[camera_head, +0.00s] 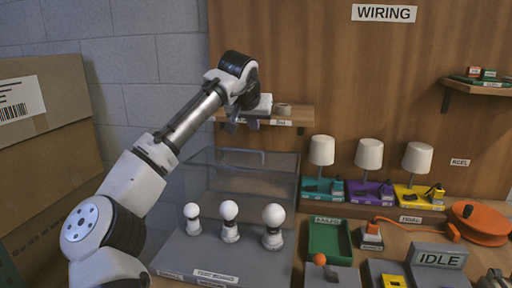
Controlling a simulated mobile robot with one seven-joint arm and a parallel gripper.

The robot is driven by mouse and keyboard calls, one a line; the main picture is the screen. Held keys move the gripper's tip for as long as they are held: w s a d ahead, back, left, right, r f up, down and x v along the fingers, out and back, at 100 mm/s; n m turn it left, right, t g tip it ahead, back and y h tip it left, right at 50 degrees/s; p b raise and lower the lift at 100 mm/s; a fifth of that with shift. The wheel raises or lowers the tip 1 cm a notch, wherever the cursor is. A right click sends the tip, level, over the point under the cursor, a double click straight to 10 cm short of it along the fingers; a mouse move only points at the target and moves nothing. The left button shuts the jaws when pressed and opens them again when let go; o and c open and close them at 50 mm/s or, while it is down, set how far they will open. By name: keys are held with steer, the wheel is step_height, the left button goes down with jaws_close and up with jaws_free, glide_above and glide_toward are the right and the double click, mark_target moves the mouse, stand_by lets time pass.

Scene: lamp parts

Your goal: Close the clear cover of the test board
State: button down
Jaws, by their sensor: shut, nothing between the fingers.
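The test board (215,275) is a grey slab at the lower middle. Three white bulbs in sockets stand in a row on it: a left bulb (191,211), a middle bulb (229,210) and a right bulb (273,214). The clear cover (270,185) is see-through with dark edges and stands raised behind the bulbs, open. A handle runs along its top edge. My gripper (242,124) is above the cover, in front of the small wall shelf, shut and empty. It looks apart from the cover; the exact gap in depth is hard to tell.
A wall shelf (300,115) is right behind my gripper. Cardboard boxes (45,140) stand at the left. Three lamps, including a white-shaded one (369,155), stand at the back right. A green tray (328,240), an orange reel (482,222) and an IDLE sign (438,259) lie right of the board.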

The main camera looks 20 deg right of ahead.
steer(key=p, duration=0.3)
glide_above(256, 161)
steer(key=w+d, duration=0.2)
steer(key=f, duration=0.6)
steer(key=shift+a+f, duration=0.2)
steer(key=shift+f, duration=0.05)
steer(key=shift+w+f, duration=0.15)
steer(key=shift+f, duration=0.2)
steer(key=shift+s+a, duration=0.45)
steer(key=shift+s, duration=0.15)
steer(key=shift+s+a, duration=0.4)
steer(key=shift+s, duration=0.2)
steer(key=shift+s+a+f, duration=0.15)
steer(key=shift+s+f, duration=0.05)
steer(key=shift+s, duration=0.2)
steer(key=shift+s+a, duration=0.1)
